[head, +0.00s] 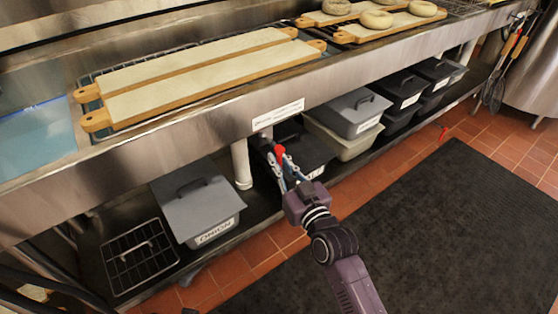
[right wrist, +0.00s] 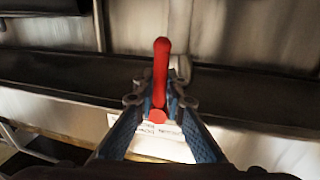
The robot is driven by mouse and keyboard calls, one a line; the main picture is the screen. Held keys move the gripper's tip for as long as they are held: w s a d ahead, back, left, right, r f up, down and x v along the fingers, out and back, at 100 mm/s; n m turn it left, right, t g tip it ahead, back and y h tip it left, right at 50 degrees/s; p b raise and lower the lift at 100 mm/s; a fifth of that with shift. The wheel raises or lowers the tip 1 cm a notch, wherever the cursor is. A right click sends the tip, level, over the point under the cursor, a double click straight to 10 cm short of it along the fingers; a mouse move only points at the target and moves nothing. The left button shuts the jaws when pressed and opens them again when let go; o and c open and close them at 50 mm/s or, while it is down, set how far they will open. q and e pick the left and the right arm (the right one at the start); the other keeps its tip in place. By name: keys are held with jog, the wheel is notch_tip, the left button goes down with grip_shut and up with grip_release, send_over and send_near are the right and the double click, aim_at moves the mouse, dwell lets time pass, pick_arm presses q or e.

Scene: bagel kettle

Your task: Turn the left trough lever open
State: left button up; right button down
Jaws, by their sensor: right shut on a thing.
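The left trough lever, a red handle (head: 279,152), shows under the front of the metal trough (head: 200,135), just right of a white drain pipe (head: 241,163). In the right wrist view the red lever (right wrist: 161,72) points up the picture, with its rounded end clear of the fingers. My right gripper (head: 285,169) is at the lever. In the right wrist view its blue fingers (right wrist: 159,102) are closed on the lever's lower part from both sides. The valve body behind is mostly hidden. My left gripper is not in view.
A lower shelf holds a grey ONION bin (head: 197,203), a wire rack (head: 138,255) and several lidded bins (head: 352,112). Wooden boards (head: 200,80) lie on the trough, with bagels (head: 376,19) farther right. A dark mat (head: 440,230) covers open floor.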

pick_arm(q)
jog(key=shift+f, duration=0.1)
pick_arm(e)
jog(key=shift+d+n, duration=0.1)
jog(key=shift+n, duration=0.2)
jog(key=shift+w+d+n+p, duration=0.2)
jog(key=shift+n+p, duration=0.1)
jog(key=shift+n, duration=0.3)
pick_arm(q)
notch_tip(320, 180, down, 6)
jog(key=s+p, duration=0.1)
pick_arm(e)
jog(key=d+r+n+y, duration=0.1)
jog(key=n, duration=0.5)
jog(key=w+r+n+y, duration=0.1)
jog(key=n, duration=0.5)
jog(key=w+d+r+n+y, duration=0.1)
jog(key=n+y, duration=0.1)
jog(key=n, duration=0.4)
jog(key=shift+d+r, duration=0.3)
jog(key=shift+r, duration=0.1)
jog(key=shift+n, duration=0.3)
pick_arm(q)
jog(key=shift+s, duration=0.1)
pick_arm(e)
jog(key=shift+r, duration=0.1)
